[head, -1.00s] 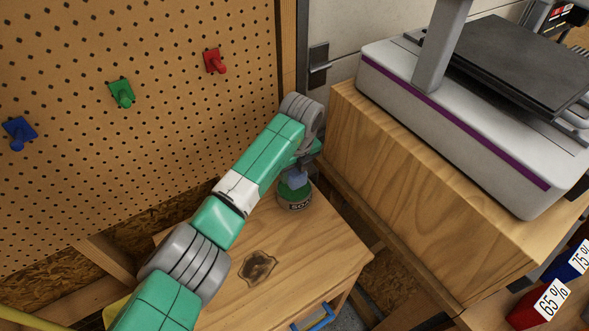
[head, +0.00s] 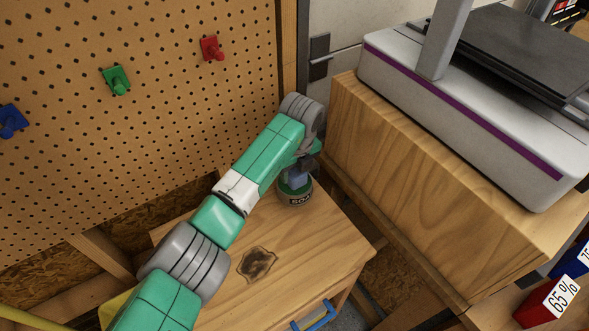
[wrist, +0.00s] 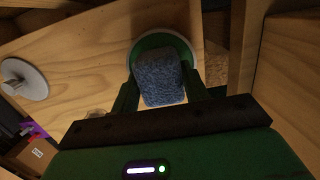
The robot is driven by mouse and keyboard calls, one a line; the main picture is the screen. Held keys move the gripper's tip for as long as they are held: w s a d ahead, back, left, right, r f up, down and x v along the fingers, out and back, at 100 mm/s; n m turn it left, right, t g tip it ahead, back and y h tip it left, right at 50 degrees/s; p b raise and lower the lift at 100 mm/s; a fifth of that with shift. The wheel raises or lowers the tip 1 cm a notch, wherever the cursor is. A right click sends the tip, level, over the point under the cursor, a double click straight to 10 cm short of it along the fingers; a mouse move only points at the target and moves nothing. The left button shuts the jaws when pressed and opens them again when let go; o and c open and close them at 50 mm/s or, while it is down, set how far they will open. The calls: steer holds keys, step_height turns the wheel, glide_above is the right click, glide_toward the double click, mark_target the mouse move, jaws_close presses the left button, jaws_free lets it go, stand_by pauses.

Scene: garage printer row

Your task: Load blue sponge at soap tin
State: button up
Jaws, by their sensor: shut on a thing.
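The blue sponge (wrist: 160,80) is between the two fingers of my gripper (wrist: 162,88) in the wrist view, and the gripper is shut on it. In the head view the sponge (head: 298,180) shows only in part below my wrist. The round soap tin (head: 294,195), dark with a green inside and pale lettering, stands on the wooden table. In the wrist view the tin's rim (wrist: 148,36) shows behind the sponge, which overlaps its opening. I cannot tell whether the sponge touches the tin. My gripper (head: 301,168) is directly above the tin, partly hidden by my arm.
The wooden table top (head: 320,235) has a dark burn mark (head: 257,264). A grey disc with a knob (wrist: 24,80) lies on the wood in the wrist view. A wooden cabinet (head: 400,160) with a printer (head: 450,120) stands close on the right. A pegboard (head: 150,120) is on the left.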

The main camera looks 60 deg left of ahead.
steer(key=shift+f, duration=0.55)
stand_by(1.9)
step_height(320, 180, up, 7)
steer(key=p, duration=0.8)
steer(key=shift+r, duration=0.15)
